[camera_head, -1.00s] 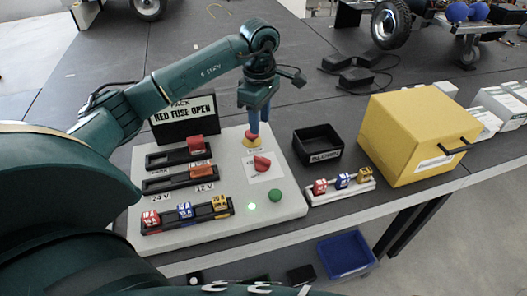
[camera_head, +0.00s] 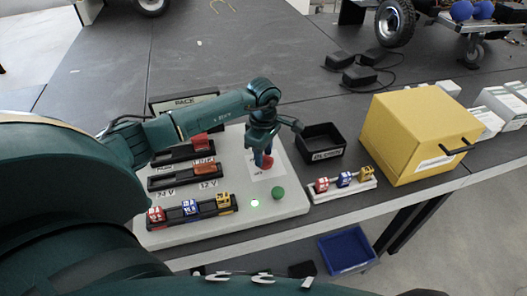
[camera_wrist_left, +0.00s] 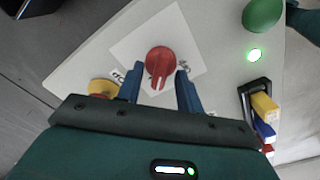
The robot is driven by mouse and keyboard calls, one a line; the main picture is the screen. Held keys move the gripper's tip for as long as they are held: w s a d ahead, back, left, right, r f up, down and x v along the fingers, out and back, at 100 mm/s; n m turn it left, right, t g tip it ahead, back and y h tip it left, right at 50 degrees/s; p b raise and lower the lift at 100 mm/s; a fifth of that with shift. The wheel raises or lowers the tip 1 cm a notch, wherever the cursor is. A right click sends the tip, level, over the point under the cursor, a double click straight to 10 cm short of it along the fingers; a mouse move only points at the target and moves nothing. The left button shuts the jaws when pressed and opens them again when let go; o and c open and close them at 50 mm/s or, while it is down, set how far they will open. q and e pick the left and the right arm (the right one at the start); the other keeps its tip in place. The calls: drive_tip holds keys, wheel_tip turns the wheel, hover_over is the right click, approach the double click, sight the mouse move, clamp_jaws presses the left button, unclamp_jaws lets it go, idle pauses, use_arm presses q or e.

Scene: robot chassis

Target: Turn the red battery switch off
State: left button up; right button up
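The red battery switch (camera_head: 269,163) sits on a white label on the light grey panel (camera_head: 240,215). In the head view my left gripper (camera_head: 262,160) is directly over it and hides part of it. In the left wrist view the switch (camera_wrist_left: 160,62) is a round red knob with a handle pointing down the picture toward the gripper. The left gripper (camera_wrist_left: 161,90) is open, its two blue fingers apart on either side of the handle's end. I see no contact with the handle; the height gap is unclear. My right gripper is not in view.
A green button (camera_head: 278,193) and lit green lamp (camera_head: 255,203) are near the switch. A yellow-based red button (camera_wrist_left: 103,88) lies beside one finger. Fuse rows (camera_head: 190,208) are left. A black bin (camera_head: 320,142), fuse rack (camera_head: 345,184) and yellow box (camera_head: 420,135) stand right.

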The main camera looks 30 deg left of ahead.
use_arm(q)
drive_tip(key=shift+c, duration=0.2)
clamp_jaws()
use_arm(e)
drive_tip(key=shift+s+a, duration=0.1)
